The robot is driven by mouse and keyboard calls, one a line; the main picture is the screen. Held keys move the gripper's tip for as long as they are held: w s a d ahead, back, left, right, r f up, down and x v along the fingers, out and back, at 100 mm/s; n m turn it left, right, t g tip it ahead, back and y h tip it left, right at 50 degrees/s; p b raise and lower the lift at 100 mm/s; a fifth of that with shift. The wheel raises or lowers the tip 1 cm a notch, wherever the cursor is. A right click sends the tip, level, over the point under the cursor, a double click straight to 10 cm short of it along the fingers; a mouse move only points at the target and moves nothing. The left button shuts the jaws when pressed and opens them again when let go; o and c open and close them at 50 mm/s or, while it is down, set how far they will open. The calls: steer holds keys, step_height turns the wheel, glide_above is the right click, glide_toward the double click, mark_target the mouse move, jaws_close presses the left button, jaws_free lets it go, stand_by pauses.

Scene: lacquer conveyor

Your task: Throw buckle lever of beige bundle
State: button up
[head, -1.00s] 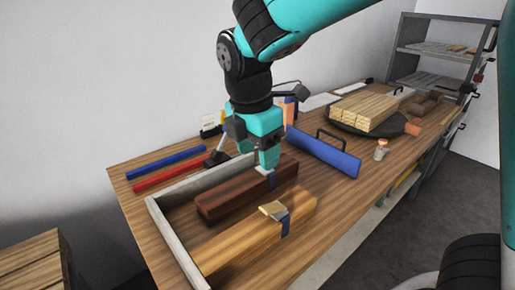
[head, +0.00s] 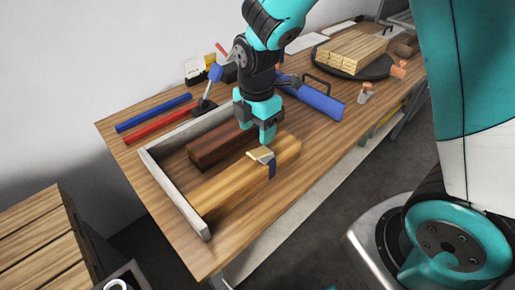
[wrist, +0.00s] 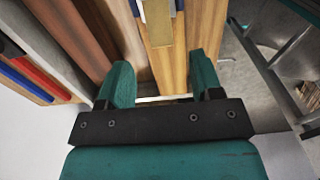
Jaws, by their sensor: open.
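The beige bundle (head: 225,185) is a long light-wood block lying in a grey-edged frame on the bench. A blue strap (head: 272,167) wraps it, with a pale, flat buckle lever (head: 260,155) on top. My gripper (head: 261,138) is open and empty, pointing down just behind the buckle in the head view. In the wrist view the beige bundle (wrist: 168,68) runs between my open fingers (wrist: 162,75), and the buckle (wrist: 157,22) shows ahead of them at the top edge. Whether a finger touches the lever cannot be told.
A dark brown bundle (head: 212,147) lies parallel behind the beige one. The grey frame wall (head: 170,190) borders the left side. Blue (head: 155,112) and red (head: 160,126) bars lie beyond it. A blue handled case (head: 312,102) and a round tray (head: 378,70) with planks stand farther right.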

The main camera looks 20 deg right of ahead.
mark_target(257, 152)
step_height(257, 152, down, 8)
steer(key=shift+r, duration=0.25)
